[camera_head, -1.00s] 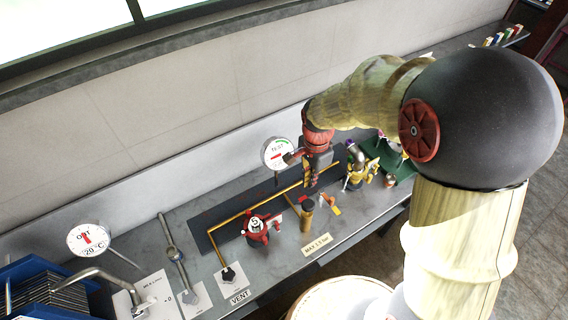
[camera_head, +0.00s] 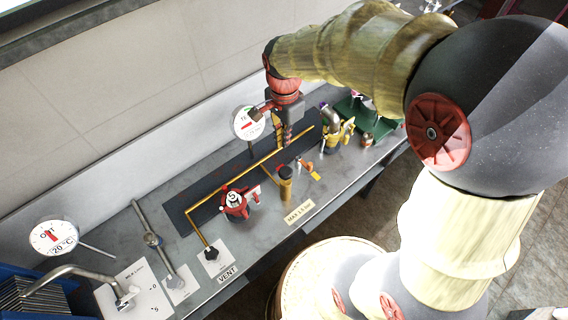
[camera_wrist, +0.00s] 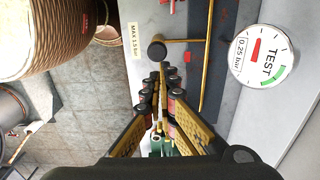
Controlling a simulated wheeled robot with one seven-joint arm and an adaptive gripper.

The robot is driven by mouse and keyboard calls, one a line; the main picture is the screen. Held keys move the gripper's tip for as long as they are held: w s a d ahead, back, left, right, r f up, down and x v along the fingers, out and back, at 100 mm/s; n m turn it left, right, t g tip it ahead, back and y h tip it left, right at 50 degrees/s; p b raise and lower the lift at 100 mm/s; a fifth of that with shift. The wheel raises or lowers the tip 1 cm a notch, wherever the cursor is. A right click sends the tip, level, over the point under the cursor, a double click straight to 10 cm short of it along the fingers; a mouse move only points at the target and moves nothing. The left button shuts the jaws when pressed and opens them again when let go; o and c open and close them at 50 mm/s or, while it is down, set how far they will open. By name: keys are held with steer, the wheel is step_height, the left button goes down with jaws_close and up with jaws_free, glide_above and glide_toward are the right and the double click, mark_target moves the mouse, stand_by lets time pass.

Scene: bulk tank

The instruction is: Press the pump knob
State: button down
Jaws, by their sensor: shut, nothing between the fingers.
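My gripper (camera_head: 287,143) points down above the bench, behind the cylinder in the head view. In the wrist view my gripper (camera_wrist: 161,82) has its fingers drawn together, with nothing held. The fingertips look apart from the black top; the exact gap cannot be told.
A brass pipe (camera_head: 240,182) runs along a dark plate. A red valve marked 5 (camera_head: 235,201) and a black vent knob (camera_head: 211,253) stand left of the cylinder. A round TEST gauge (camera_head: 247,123) is behind. A yellow fitting (camera_head: 340,133) stands right.

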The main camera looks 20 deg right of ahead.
mark_target(285, 170)
stand_by(0.3)
step_height(285, 170, down, 14)
stand_by(0.6)
steer(key=shift+f+b, duration=1.05)
steer(key=shift+f, duration=0.75)
steer(key=shift+r, duration=0.1)
